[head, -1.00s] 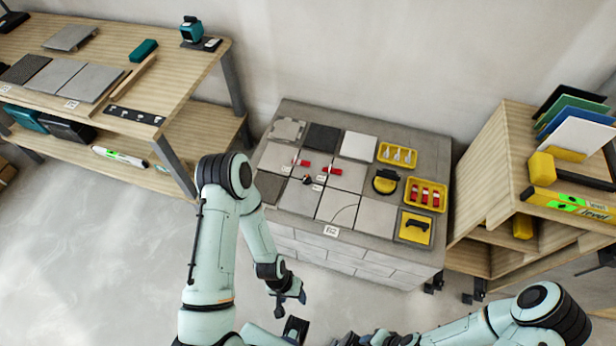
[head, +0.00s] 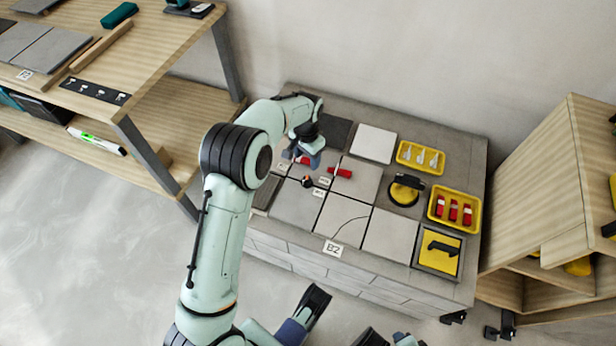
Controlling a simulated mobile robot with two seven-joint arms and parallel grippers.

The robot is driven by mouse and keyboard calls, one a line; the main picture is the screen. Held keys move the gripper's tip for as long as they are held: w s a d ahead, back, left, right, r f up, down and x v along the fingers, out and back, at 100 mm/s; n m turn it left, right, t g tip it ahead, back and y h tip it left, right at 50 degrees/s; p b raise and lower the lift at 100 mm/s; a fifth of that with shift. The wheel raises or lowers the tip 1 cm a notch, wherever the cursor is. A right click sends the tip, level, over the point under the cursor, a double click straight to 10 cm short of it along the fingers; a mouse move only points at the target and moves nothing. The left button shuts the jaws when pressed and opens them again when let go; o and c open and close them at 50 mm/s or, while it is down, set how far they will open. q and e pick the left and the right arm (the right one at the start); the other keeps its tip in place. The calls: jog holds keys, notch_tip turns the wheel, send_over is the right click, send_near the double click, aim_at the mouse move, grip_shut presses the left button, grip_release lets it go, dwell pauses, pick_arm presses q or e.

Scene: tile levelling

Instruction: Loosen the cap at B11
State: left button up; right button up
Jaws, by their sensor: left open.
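A red cap (head: 340,172) lies over a joint between grey tiles on the block-built platform. A second red cap (head: 303,160) is to its left, partly hidden by my left gripper. A small dark piece with a little orange (head: 307,182) stands at the joint below them. Small white labels (head: 324,181) lie beside these pieces, too small to read, so I cannot tell which is B11. My left gripper (head: 302,158) is open, pointing down over the left red cap; whether it touches cannot be told. My right gripper is not clearly seen.
Right of the tiles are a yellow tray with white pieces (head: 420,158), a black-and-yellow round tool (head: 405,190), a yellow tray with red pieces (head: 454,209) and a yellow pad (head: 438,250). A wooden bench (head: 165,60) is left, a wooden shelf (head: 550,170) right.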

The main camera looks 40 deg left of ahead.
pick_arm(q)
send_over(307, 176)
notch_tip(307, 176, down, 4)
jog(key=shift+f+b, duration=0.25)
jog(key=shift+b, duration=0.2)
notch_tip(307, 176, down, 6)
jog(key=shift+f+b, duration=0.2)
jog(key=shift+b, duration=0.55)
pick_arm(e)
jog(key=shift+g, duration=0.6)
jog(key=s+f, duration=0.2)
jog(key=f, duration=0.1)
jog(key=s+d+f, duration=0.1)
jog(key=shift+f, duration=0.35)
pick_arm(q)
jog(key=c, duration=1.1)
